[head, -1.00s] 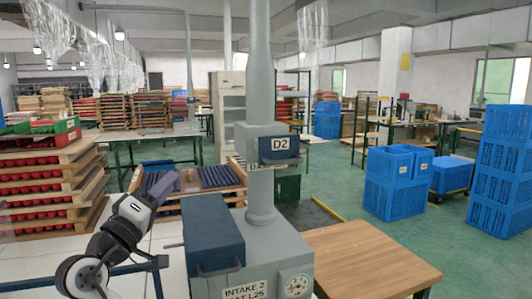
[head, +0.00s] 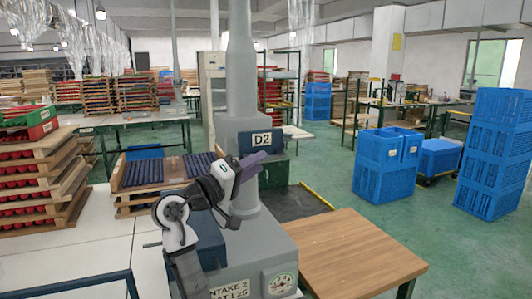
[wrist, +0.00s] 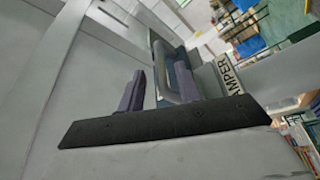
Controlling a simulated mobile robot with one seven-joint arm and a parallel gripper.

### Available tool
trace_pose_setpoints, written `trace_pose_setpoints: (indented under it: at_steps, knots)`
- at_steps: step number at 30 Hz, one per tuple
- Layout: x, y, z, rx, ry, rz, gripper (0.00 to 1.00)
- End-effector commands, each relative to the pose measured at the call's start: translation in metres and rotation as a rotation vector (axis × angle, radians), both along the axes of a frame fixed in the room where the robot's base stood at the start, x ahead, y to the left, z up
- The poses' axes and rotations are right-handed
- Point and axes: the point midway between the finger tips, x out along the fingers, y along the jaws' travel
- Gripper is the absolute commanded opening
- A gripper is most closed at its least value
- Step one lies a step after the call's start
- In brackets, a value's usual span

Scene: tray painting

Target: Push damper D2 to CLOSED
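Damper D2 is a dark blue piece with a white D2 label (head: 261,138) on the grey vertical duct (head: 241,75). My gripper (head: 258,162) is in front of the duct, just below the label, and overlaps the damper in the head view. In the wrist view, my gripper's two purple-grey fingers (wrist: 158,86) stand apart. A blue-grey handle-like bar (wrist: 164,68) shows beyond and between them, near a plate reading "AMPER" (wrist: 230,73). I cannot tell whether the fingers touch it. The damper's lower part is partly hidden by my gripper.
A grey intake box (head: 245,262) with a gauge (head: 281,283) stands below the duct, its dark blue part partly behind my arm. A wooden table (head: 350,250) is at right. Stacked trays (head: 40,185) stand left, blue crates (head: 385,165) right.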

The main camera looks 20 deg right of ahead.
Motion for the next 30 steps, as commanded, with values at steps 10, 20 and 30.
trace_pose_setpoints:
  at_steps: [10, 20, 30]
  knots:
    - [0.013, -0.034, 0.009, -0.001, 0.000, 0.001, 0.34]
    - [0.014, -0.035, 0.008, -0.001, -0.001, 0.002, 0.29]
    - [0.013, -0.035, 0.008, -0.001, -0.001, 0.002, 0.00]
